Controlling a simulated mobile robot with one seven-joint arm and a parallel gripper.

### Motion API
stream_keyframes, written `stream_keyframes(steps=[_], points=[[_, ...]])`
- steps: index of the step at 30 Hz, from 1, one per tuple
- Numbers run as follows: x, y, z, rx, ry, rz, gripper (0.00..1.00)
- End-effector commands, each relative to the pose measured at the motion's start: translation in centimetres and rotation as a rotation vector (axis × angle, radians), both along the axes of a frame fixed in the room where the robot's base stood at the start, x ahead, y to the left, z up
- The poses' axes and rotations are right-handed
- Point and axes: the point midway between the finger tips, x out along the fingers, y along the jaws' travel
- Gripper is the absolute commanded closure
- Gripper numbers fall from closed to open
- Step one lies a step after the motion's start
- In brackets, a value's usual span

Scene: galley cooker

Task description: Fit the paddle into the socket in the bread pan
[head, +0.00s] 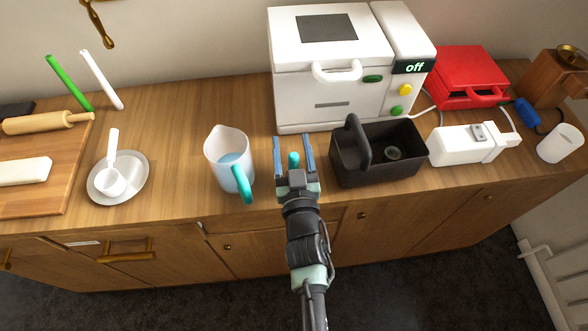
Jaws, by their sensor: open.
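The black bread pan (398,170) stands on the counter in front of the white bread maker, its tall handle arching up at its left end. A round grey socket (393,153) shows on the pan's floor. My gripper (293,140) is just left of the pan, its two blue-grey fingers spread apart and pointing toward the back of the counter. A small teal piece (293,159) shows between the fingers. I cannot tell whether it is the paddle, or whether the fingers touch it. No other piece is clearly the paddle.
A jug (226,158) with a teal handle stands left of my gripper. The bread maker (333,60) reads "off". A white box with a grey fitting (465,145) lies right of the pan. A saucer (101,192) holds a measuring scoop. Bare counter lies between saucer and jug.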

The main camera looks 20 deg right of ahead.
Motion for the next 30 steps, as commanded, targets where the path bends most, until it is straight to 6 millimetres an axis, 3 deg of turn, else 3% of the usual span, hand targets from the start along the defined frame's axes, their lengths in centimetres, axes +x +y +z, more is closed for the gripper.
stream_keyframes(steps=[5,15,26,30], points=[[0.0,0.0,0.0,0.0,0.0,0.0,0.4],[-0.1,0.0,0.0,0.0,0.0,0.0,1.0],[-0.1,0.0,0.1,0.0,0.0,0.0,1.0],[0.0,0.1,1.1,0.001,-0.001,0.001,1.0]])
